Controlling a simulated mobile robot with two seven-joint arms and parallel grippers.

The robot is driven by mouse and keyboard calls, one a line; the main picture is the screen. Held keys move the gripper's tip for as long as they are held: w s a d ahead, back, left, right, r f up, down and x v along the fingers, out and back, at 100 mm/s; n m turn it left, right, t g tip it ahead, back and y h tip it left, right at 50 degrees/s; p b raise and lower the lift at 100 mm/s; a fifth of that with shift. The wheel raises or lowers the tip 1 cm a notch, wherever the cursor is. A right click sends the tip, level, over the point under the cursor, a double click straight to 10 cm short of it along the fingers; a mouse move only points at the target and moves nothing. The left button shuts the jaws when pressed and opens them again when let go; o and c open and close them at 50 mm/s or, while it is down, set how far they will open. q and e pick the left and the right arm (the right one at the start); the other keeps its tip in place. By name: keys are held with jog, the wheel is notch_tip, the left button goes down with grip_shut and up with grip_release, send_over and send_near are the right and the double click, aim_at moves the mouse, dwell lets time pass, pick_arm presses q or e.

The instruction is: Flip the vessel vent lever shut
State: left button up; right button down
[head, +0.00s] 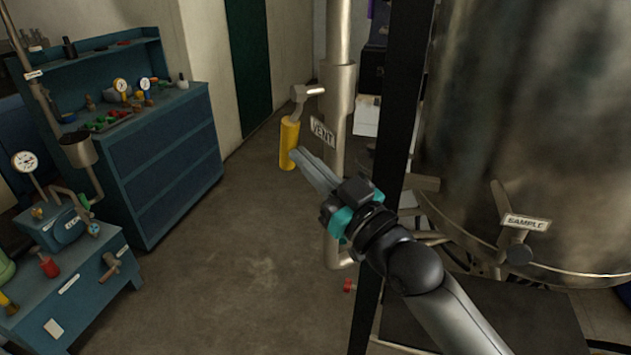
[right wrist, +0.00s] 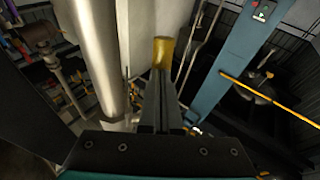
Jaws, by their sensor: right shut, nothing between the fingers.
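The vent lever (head: 290,143) is a yellow sleeve that hangs down from a grey metal valve arm on the vertical vent pipe. A "VENT" label (head: 322,131) is fixed to that pipe. My right gripper (head: 294,154) is shut and empty; its fingertips are at the lower part of the yellow sleeve, touching it or very close, I cannot tell which. In the right wrist view the yellow sleeve (right wrist: 163,52) shows just beyond the shut fingers (right wrist: 162,82). My left gripper is not in view.
The vent pipe (head: 338,95) stands right beside the fingers. A dark post (head: 405,110) and the large steel vessel (head: 530,120) stand to the right. A blue cabinet (head: 165,170) and a small bench (head: 85,290) are at left. The floor between is mostly clear.

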aim_at(292, 144)
pick_arm(q)
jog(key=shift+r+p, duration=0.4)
jog(key=shift+p, duration=0.2)
pick_arm(e)
jog(key=shift+w+d+f+x, duration=0.1)
jog(key=shift+x, duration=0.7)
jog(key=shift+w+d+f+x, duration=0.1)
jog(key=shift+w+x, duration=0.05)
jog(key=shift+x, duration=0.7)
jog(key=shift+w+d+f+x, duration=0.1)
jog(key=shift+x, duration=0.7)
jog(key=shift+w, duration=0.1)
